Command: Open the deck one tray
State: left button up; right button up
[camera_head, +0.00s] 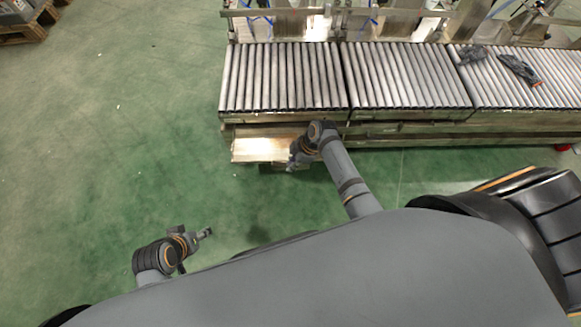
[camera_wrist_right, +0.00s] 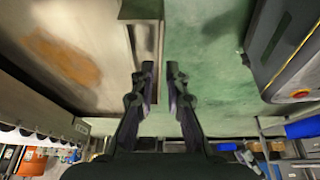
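The tray (camera_head: 262,149) is a pale, shallow box that sticks out from under the left end of the roller conveyor, over the green floor. I cannot tell which deck number it bears. My right gripper (camera_head: 293,163) is at its right front side. In the right wrist view the tray (camera_wrist_right: 100,25) fills the upper left, with an orange-brown patch on it. There the right gripper's fingers (camera_wrist_right: 159,72) stand apart, with the tray's edge strip running up at the left finger; contact is unclear. My left gripper (camera_head: 208,232) hangs over bare floor; its fingers are too small to judge.
The roller conveyor (camera_head: 285,76) runs along the back, with a dark grey tool-like object (camera_head: 519,69) on its right part. A pallet with crates (camera_head: 22,28) is at the far left. The floor (camera_head: 110,130) on the left is clear.

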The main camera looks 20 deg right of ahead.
jog(key=shift+a+f, duration=0.2)
jog(key=shift+f, duration=0.35)
jog(key=shift+w, duration=0.1)
jog(key=shift+c, duration=0.3)
grip_shut()
